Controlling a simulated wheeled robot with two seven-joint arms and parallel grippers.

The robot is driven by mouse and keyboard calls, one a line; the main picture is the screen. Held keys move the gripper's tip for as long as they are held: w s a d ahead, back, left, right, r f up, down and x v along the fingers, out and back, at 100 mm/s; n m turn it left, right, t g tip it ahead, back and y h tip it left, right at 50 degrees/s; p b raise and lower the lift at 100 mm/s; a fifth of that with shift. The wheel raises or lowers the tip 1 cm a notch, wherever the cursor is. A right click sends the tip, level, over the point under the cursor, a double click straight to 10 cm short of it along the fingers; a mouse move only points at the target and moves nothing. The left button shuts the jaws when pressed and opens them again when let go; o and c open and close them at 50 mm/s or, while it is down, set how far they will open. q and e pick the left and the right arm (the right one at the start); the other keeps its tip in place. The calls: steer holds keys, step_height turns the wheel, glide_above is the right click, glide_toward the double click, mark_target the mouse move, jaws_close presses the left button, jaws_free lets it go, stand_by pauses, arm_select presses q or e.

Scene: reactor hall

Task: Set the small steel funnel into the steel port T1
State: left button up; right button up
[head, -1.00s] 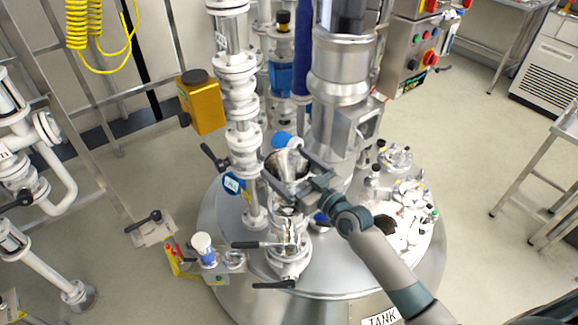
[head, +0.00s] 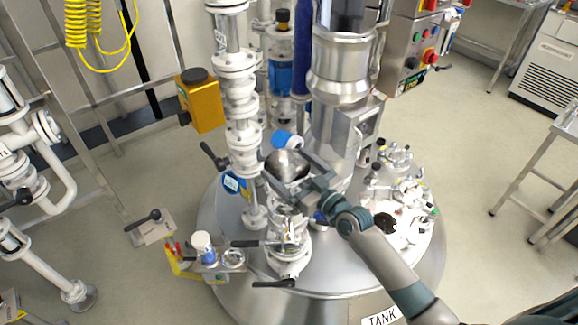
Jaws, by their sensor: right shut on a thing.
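The small steel funnel (head: 287,165) is between the fingers of my right gripper (head: 284,164), its round bowl showing above them. The gripper is shut on it, above a column of steel and white fittings (head: 288,236) on the tank lid. I take the upper end of this column to be port T1, but I cannot read a label there. The gripper and funnel hide the top of the column and the funnel's spout, so I cannot tell whether the spout is inside it. My left gripper is not in view.
A taller white pipe column (head: 240,100) stands close on the left, and a big steel column (head: 340,90) stands behind. A blue-capped part (head: 287,139) is just behind the funnel. A lever (head: 273,283) sticks out low on the lid. Crowded fittings (head: 400,190) stand at right.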

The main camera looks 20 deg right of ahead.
mark_target(289, 178)
steer(key=shift+f+b, duration=1.2)
steer(key=shift+f, duration=0.35)
stand_by(1.3)
steer(key=shift+f, duration=0.55)
stand_by(0.7)
steer(key=o, duration=1.3)
steer(key=shift+o, duration=0.2)
steer(key=shift+s+b, duration=0.1)
steer(key=shift+b, duration=0.2)
